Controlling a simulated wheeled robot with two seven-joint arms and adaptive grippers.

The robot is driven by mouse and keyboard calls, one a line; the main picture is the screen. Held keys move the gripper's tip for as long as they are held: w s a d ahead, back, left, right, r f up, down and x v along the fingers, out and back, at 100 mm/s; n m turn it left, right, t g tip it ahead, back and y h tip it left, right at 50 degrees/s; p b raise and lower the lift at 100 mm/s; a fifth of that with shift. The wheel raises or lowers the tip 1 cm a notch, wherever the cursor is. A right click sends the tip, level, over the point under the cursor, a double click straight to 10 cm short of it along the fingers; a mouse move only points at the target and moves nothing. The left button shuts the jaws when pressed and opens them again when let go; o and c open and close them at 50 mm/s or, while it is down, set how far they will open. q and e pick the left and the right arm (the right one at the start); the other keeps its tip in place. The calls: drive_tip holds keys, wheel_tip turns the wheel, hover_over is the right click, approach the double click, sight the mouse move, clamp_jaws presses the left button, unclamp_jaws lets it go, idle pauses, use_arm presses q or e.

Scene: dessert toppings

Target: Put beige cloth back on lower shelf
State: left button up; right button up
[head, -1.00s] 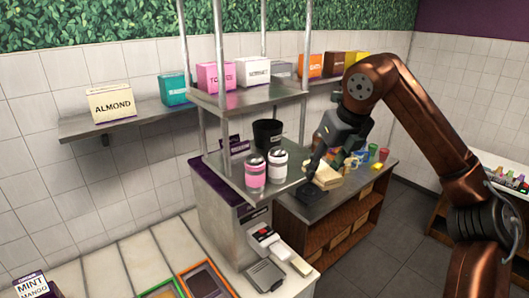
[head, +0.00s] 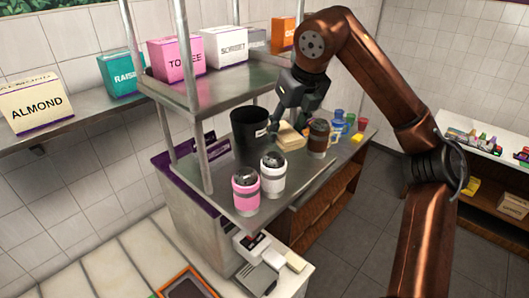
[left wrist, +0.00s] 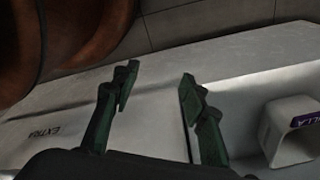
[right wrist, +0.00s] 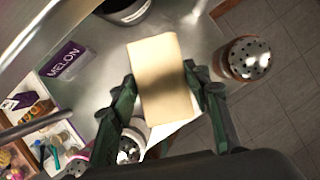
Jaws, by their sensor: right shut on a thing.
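The beige cloth (head: 290,137), a folded block, is between the fingers of my right gripper (head: 292,122). In the right wrist view the fingers (right wrist: 160,92) close on both sides of the cloth (right wrist: 165,75). The cloth is at the far right part of the steel lower shelf (head: 297,178), between the black bin and a brown shaker; whether it touches the shelf, I cannot tell. My left gripper (left wrist: 152,95) shows only in the left wrist view, open and empty above a pale surface.
A black bin (head: 249,135), a pink shaker (head: 246,192), a white shaker (head: 273,175) and a brown shaker (head: 318,138) stand close around the cloth. Steel posts and the upper shelf (head: 225,85) rise at the left. Small coloured cups (head: 340,120) stand beyond.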

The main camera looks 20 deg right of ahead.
sight(292, 135)
drive_tip(key=f, duration=0.1)
drive_tip(key=s+f, duration=0.1)
drive_tip(key=shift+s+d+f, duration=0.15)
drive_tip(key=shift+d+f, duration=0.05)
drive_tip(key=shift+f, duration=0.2)
drive_tip(key=shift+x, duration=0.95)
wheel_tip(292, 135, down, 3)
drive_tip(key=shift+a+r+p, duration=0.1)
drive_tip(key=shift+p, duration=0.25)
drive_tip(key=shift+s, duration=0.1)
drive_tip(key=shift+w+f, duration=0.2)
drive_tip(key=shift+w, duration=0.05)
drive_tip(key=o, duration=1)
drive_tip(key=shift+s, duration=0.15)
drive_tip(key=shift+o, duration=0.9)
use_arm(q)
drive_tip(key=shift+s+r, duration=0.2)
drive_tip(key=shift+s, duration=1.05)
